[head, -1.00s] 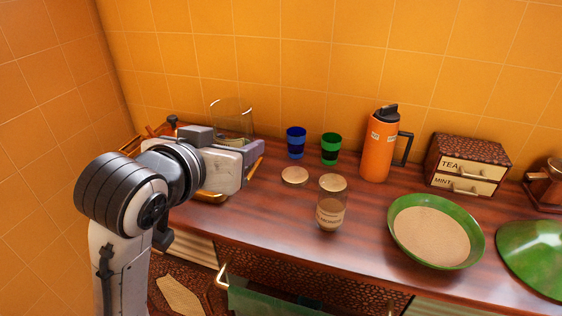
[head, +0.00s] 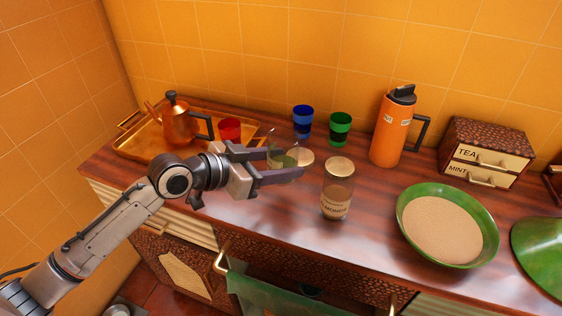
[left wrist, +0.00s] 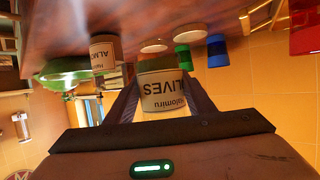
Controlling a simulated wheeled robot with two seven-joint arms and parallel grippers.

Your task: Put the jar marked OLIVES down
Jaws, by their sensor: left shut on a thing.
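The clear glass jar marked OLIVES (head: 279,162) is between the fingers of my left gripper (head: 288,163), which is shut on it. In the left wrist view, which is upside down, its pale label (left wrist: 163,92) reads OLIVES. The jar is over the counter (head: 245,215), left of the labelled almonds jar (head: 337,190). I cannot tell whether its base touches the counter. A round pale lid (head: 302,157) lies just behind it, partly hidden. My right gripper is out of view.
A blue cup (head: 303,120) and green cup (head: 340,128) stand behind. A tray (head: 133,149) with a copper pot (head: 178,122) is at left, with a red cup (head: 229,130). An orange flask (head: 388,135) and green bowl (head: 408,232) are at right. Counter in front is clear.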

